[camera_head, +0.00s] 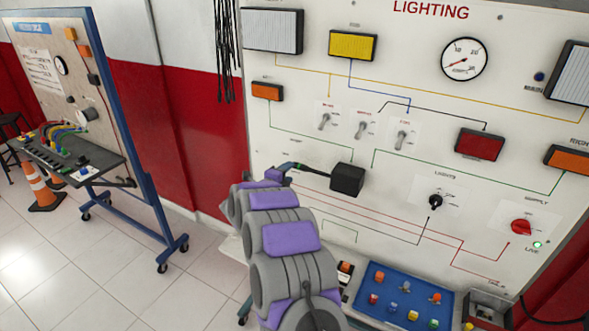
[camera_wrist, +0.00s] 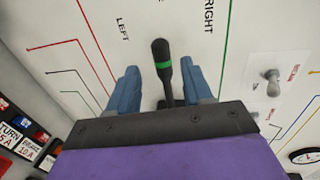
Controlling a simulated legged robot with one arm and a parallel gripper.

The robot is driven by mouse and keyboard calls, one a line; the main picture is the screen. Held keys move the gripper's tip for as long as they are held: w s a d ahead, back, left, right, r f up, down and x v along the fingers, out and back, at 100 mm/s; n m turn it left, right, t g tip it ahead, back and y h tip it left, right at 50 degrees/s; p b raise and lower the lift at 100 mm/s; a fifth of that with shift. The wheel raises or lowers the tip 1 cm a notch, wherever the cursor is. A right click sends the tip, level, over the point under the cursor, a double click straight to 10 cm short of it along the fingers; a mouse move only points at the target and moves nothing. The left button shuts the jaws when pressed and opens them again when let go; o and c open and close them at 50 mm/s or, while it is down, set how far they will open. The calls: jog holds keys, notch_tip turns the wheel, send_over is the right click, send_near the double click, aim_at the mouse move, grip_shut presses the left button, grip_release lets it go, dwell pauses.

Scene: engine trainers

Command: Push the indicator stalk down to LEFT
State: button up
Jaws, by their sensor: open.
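The indicator stalk (camera_wrist: 163,75) is a black lever with a green band and a rounded tip. In the wrist view it stands between my gripper's two blue fingers. My gripper (camera_wrist: 160,68) is open, with a visible gap on each side of the stalk. The LEFT label (camera_wrist: 123,29) is left of the stalk and the RIGHT label (camera_wrist: 209,16) is right of it. In the head view the stalk (camera_head: 312,171) reaches left from a black box (camera_head: 347,180) on the white panel. My gripper (camera_head: 277,175) is at its left end, partly hidden by my arm.
The LIGHTING panel (camera_head: 300,110) carries toggle switches (camera_head: 363,128), a lights knob (camera_head: 435,202) and a red supply knob (camera_head: 521,227). A blue tray (camera_head: 375,279) with coloured pieces is below. Another trainer stand (camera_head: 150,180) and a cone (camera_head: 42,192) are left. Open tiled floor lies between.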

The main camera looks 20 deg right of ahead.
aim_at(296, 167)
jog(key=x, duration=0.2)
jog(key=s+x, duration=0.1)
jog(key=x, duration=0.2)
jog(key=d+x, duration=0.1)
jog(key=x, duration=0.1)
jog(key=shift+d+f, duration=0.1)
jog(key=shift+d, duration=0.25)
jog(key=shift+w+a+r, duration=0.1)
jog(key=shift+a, duration=0.4)
jog(key=shift+w+a+r, duration=0.1)
jog(key=shift+a+r, duration=0.05)
jog(key=shift+a, duration=0.35)
jog(key=shift+s+d+f, duration=0.1)
jog(key=shift+d+f, duration=0.05)
jog(key=shift+d, duration=0.7)
jog(key=c, duration=0.8)
jog(key=shift+a+f, duration=0.1)
jog(key=shift+a, duration=0.15)
grip_shut()
